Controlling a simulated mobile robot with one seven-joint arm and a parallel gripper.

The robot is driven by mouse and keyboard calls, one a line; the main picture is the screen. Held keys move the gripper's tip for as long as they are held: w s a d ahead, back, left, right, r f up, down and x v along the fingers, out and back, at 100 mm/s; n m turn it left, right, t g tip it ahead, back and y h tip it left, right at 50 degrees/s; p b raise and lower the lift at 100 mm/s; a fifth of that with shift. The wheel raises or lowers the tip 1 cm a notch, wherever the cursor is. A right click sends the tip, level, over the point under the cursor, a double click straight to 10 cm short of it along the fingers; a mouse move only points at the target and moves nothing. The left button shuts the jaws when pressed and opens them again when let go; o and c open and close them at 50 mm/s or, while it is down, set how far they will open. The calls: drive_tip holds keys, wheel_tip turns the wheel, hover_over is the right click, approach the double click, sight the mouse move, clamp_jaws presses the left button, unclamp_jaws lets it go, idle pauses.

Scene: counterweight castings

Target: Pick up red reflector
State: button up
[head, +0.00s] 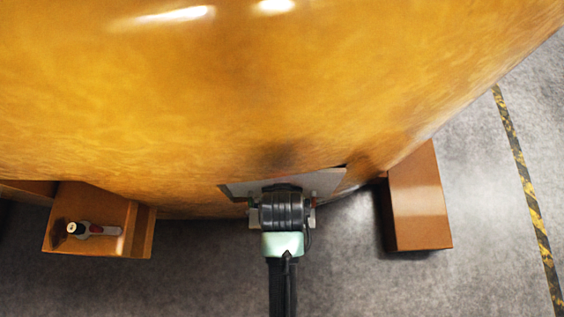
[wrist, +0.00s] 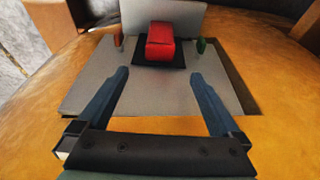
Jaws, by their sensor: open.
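In the wrist view a red block-like piece (wrist: 160,42) sits on a black pad (wrist: 150,65) on a grey plate (wrist: 85,85). A smaller red piece (wrist: 117,35) stands to its left and a small green one (wrist: 201,46) to its right. I cannot tell for sure which red piece is the reflector. My gripper (wrist: 159,73) is open and empty, its two blue-grey fingers pointing toward the red block from the near side, apart from it. In the head view my gripper (head: 283,205) is at the grey plate (head: 325,182); the red pieces are hidden there.
The plate lies against a large glossy orange-yellow body (head: 270,90). A brown block (head: 418,205) stands at right. A brown open bracket (head: 140,235) at left holds a small dark-red and white item (head: 92,229). Grey floor has a black-yellow stripe (head: 520,165).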

drive_tip(key=b+x, duration=0.1)
drive_tip(key=x, duration=1.1)
drive_tip(key=shift+s+f, duration=0.1)
drive_tip(key=shift+f, duration=0.1)
drive_tip(key=shift+c, duration=0.3)
clamp_jaws()
